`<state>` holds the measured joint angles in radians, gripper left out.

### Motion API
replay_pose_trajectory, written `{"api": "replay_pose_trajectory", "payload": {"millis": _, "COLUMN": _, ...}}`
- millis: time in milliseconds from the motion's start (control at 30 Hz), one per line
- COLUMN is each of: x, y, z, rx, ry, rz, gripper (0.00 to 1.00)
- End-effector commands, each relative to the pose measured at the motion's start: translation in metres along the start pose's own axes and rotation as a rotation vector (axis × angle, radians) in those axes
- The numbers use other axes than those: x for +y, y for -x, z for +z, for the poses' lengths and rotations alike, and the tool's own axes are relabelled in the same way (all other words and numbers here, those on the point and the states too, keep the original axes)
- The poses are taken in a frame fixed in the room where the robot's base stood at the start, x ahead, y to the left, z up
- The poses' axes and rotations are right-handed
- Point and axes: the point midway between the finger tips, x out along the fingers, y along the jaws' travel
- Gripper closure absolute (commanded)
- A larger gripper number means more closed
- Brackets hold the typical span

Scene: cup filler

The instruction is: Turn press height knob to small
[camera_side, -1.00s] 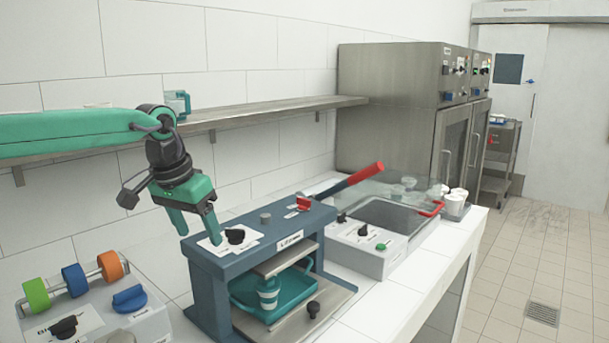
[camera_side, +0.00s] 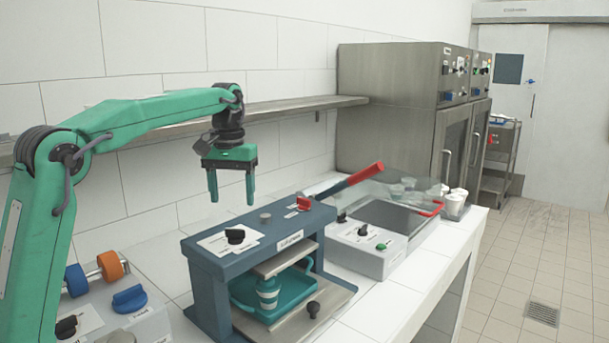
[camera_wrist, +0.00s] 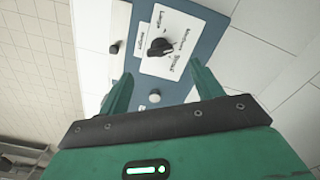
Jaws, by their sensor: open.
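The press height knob (camera_side: 235,236) is a black knob on a white label (camera_side: 216,245) on top of the blue-grey press (camera_side: 205,280). In the wrist view, the knob (camera_wrist: 159,47) sits on its label (camera_wrist: 172,65), which carries size words; I cannot tell for sure which one it points to. My gripper (camera_side: 231,201) is open and empty, fingers pointing down, above the press and apart from the knob. In the wrist view, my gripper (camera_wrist: 160,70) has a fingertip on each side of the picture, with the knob lying between and beyond them.
A red switch (camera_side: 304,203) and a grey round button (camera_side: 265,217) stand on the press top. A teal tray (camera_side: 243,293) with a cup (camera_side: 268,289) is under the press plate. A red-handled lever (camera_side: 365,174) rises behind. A wall shelf (camera_side: 290,107) runs behind my arm.

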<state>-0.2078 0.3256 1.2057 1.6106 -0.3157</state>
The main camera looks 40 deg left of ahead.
Motion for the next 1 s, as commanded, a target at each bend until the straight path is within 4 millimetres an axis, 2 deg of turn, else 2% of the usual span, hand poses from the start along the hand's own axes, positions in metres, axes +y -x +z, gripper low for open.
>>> {"api": "replay_pose_trajectory", "payload": {"millis": 267, "x": 0.0, "y": -0.002, "z": -0.001, "rx": -0.001, "ry": 0.001, "rz": 0.0, "gripper": 0.35}}
{"api": "replay_pose_trajectory", "payload": {"millis": 467, "x": 0.0, "y": -0.012, "z": 0.0, "rx": -0.002, "ry": 0.001, "rz": -0.001, "gripper": 0.35}}
{"api": "replay_pose_trajectory", "payload": {"millis": 1000, "x": 0.0, "y": -0.069, "z": 0.0, "rx": -0.001, "ry": 0.0, "rz": 0.0, "gripper": 0.35}}
